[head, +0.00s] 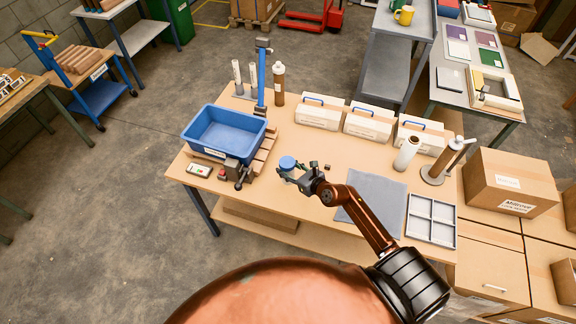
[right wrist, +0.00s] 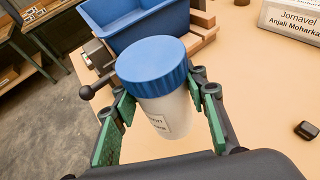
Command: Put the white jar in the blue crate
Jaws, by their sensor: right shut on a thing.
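The white jar with a ribbed blue lid (right wrist: 160,95) is between the fingers of my right gripper (right wrist: 162,115), which is shut on it. In the head view the jar (head: 288,166) shows mostly its blue lid, with my right gripper (head: 298,178) at its right side. I cannot tell whether the jar touches the table. The blue crate (head: 224,133) sits to the left of the jar on wooden slats, and it looks empty. It also shows behind the jar in the right wrist view (right wrist: 128,38). My left gripper is not in view.
A vise-like metal part (head: 236,172) and a small white device (head: 199,170) stand before the crate. White boxes (head: 320,112) line the table's back. A grey mat (head: 372,204) and a divided tray (head: 431,219) lie to the right. A small dark block (right wrist: 307,130) is near the jar.

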